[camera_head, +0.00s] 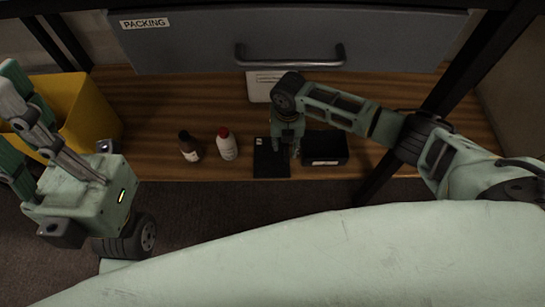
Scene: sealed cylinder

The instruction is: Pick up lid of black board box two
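A flat black square piece (270,165) with a small pale label lies on the wooden shelf. A black box (325,148) with a white label on its front edge sits just to its right. I cannot tell which of the two is box two or its lid. My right gripper (289,148) points down over the right part of the flat black piece, close to the box's left side. Its fingertips are small and dark against the black, so grip and contact are unclear. My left gripper (14,120) is at the far left, its fingers spread and empty.
A brown bottle (189,147) and a white bottle with a red cap (227,145) stand left of the black piece. A yellow bin (88,112) is at the left. A white labelled item (262,86) lies behind. A grey drawer (290,45) marked PACKING overhangs the shelf (160,100).

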